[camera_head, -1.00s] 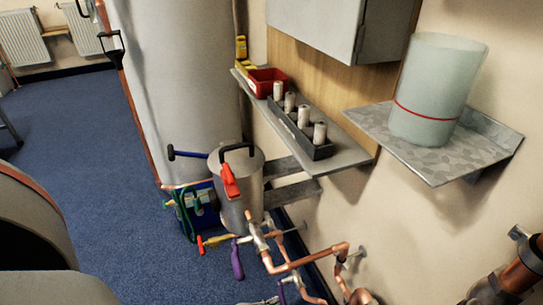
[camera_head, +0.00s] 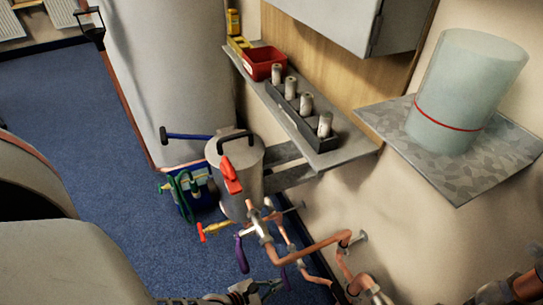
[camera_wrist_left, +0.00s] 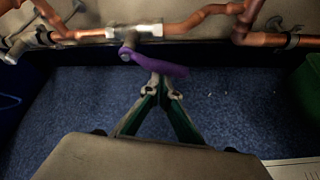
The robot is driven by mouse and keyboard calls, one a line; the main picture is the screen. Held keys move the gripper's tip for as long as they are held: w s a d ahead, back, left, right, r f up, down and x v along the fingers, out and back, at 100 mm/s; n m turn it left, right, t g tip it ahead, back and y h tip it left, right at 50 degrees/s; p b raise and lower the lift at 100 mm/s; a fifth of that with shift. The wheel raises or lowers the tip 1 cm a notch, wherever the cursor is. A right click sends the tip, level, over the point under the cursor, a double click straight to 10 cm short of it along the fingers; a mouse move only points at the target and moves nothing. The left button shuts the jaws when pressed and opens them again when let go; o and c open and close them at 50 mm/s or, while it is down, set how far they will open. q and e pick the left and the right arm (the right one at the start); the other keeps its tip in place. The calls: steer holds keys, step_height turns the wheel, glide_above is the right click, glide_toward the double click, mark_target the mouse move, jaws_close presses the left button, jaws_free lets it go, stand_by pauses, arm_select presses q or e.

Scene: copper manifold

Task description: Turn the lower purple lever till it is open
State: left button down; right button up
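My left gripper (camera_head: 272,287) is at the bottom edge, close to the lower lever. In the left wrist view a purple lever (camera_wrist_left: 158,64) slants down to the right from its silver valve (camera_wrist_left: 135,31). My left gripper's fingers (camera_wrist_left: 160,78) converge to a shut tip just below this lever; whether they touch it I cannot tell. My right gripper is not in view.
Copper pipes (camera_head: 318,250) run along the wall beside the levers. A shelf (camera_head: 325,160) and a glass cylinder (camera_head: 465,90) are above right. Blue floor (camera_head: 110,200) is clear at left.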

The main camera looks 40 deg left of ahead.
arm_select(q)
steer(key=shift+s+d+r+n+h, duration=0.1)
steer(key=shift+d+r+n+h, duration=0.25)
steer(key=shift+r+n+h, duration=0.4)
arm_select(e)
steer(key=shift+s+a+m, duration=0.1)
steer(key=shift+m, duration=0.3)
arm_select(q)
steer(key=shift+r, duration=0.15)
steer(key=v, duration=1.2)
steer(key=shift+r, duration=0.2)
steer(key=shift+d+g+y, duration=0.15)
steer(key=shift+g+y, duration=0.1)
steer(key=shift+g, duration=0.05)
